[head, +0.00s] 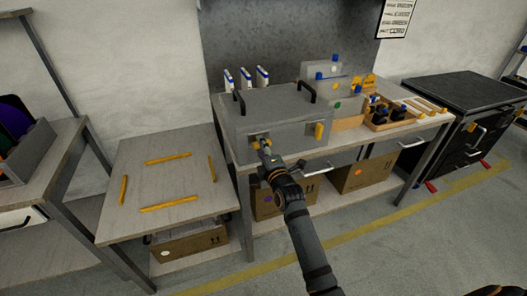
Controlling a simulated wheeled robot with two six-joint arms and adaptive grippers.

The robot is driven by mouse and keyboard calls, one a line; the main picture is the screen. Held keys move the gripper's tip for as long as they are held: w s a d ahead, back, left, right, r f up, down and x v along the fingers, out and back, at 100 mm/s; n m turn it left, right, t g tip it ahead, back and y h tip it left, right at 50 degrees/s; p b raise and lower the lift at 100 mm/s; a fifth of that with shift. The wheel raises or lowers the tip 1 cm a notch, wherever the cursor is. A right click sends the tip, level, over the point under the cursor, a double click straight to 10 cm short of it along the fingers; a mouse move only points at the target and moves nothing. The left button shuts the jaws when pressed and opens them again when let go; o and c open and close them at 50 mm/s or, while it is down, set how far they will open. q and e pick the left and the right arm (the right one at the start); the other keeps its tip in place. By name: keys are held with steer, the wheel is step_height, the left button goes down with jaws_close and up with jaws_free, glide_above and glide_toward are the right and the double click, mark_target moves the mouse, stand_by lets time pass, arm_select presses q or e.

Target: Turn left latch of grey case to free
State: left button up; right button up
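The grey case (283,104) stands shut on the workbench, with black handles on its lid. Its right latch (319,130) is a yellow tab on the front face, standing upright.
The bench (350,145) also holds white-and-blue boxes behind the case and a wooden tray (392,122) to the right. A lower table (170,178) with yellow strips marking an empty area stands at left. A black cabinet (462,100) stands at right.

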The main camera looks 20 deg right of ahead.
steer(key=s, duration=1.2)
steer(key=shift+d, duration=0.2)
step_height(320, 180, down, 22)
steer(key=s+m+g+p, duration=0.3)
steer(key=m+g, duration=0.2)
steer(key=s+d+f+m+g+p, duration=0.1)
steer(key=s+f+m+g, duration=0.2)
steer(key=s+f, duration=0.45)
steer(key=s+d+f+m+g+p, duration=0.1)
steer(key=s+f+m+g, duration=0.3)
steer(key=f, duration=0.6)
steer(key=s+d+f+m+g+p, duration=0.1)
steer(key=s+f, duration=0.3)
steer(key=s, duration=0.5)
steer(key=s+d+f+m+g+h+p, duration=0.1)
steer(key=s+d+f+m+g, duration=0.1)
steer(key=s, duration=0.8)
steer(key=s+d+f+m+g+p, duration=0.1)
steer(key=s+d+f+m, duration=0.2)
steer(key=s+f, duration=0.3)
steer(key=s, duration=0.4)
steer(key=shift+s+d+g, duration=0.15)
steer(key=shift+d+g, duration=0.15)
steer(key=shift+g, duration=0.1)
